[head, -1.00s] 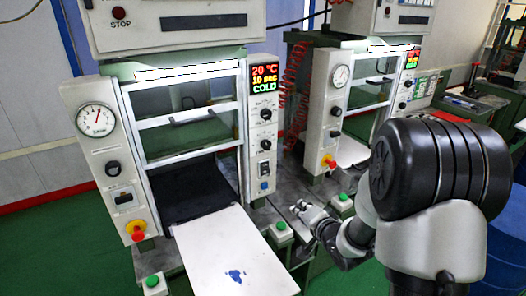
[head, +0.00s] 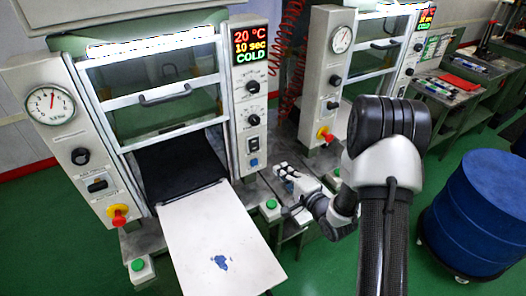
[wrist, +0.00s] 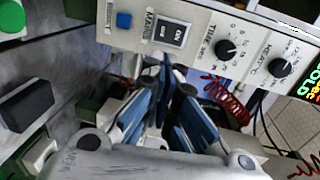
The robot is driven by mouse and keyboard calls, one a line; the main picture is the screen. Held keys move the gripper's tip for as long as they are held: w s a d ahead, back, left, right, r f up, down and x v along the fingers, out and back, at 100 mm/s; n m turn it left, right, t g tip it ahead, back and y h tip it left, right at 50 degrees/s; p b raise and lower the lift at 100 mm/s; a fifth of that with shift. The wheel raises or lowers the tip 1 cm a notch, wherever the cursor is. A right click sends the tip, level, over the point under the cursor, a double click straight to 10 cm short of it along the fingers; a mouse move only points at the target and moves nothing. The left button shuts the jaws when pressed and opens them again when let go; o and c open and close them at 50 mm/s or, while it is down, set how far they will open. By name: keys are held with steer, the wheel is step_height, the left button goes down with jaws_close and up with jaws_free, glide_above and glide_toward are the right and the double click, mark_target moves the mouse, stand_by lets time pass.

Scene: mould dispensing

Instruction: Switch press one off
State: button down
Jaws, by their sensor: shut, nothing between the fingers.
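The near press (head: 228,105) stands at centre-left in the head view. Its display (head: 250,46) is lit and reads 20 °C, 10 sec, COLD. The main switch (head: 253,144), a rocker, sits low on its right panel, above a blue button (head: 254,163). In the wrist view, the main switch (wrist: 172,33) is marked ON and OFF, with the blue button (wrist: 124,20) beside it. My gripper (head: 284,172) is shut and empty, right of the panel's lower part. In the wrist view, my gripper (wrist: 165,65) has its blue-padded fingertips just below the switch, and contact cannot be told.
A white plate (head: 215,240) with a blue patch juts from the press. Green buttons (head: 271,204) stand on the bench edge. A second press (head: 365,70) is behind to the right, with red coiled hoses (head: 292,60) between. A blue drum (head: 490,205) stands at right.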

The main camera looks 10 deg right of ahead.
mark_target(258, 148)
steer(key=b+x, duration=0.2)
steer(key=x, duration=1.1)
steer(key=shift+w+a, duration=0.1)
steer(key=shift+w, duration=0.1)
steer(key=f+b, duration=0.1)
steer(key=b, duration=0.2)
steer(key=shift+w+a+t, duration=0.1)
steer(key=shift+w+t, duration=0.2)
steer(key=shift+t, duration=0.1)
steer(key=shift+r, duration=0.35)
steer(key=shift+f, duration=0.1)
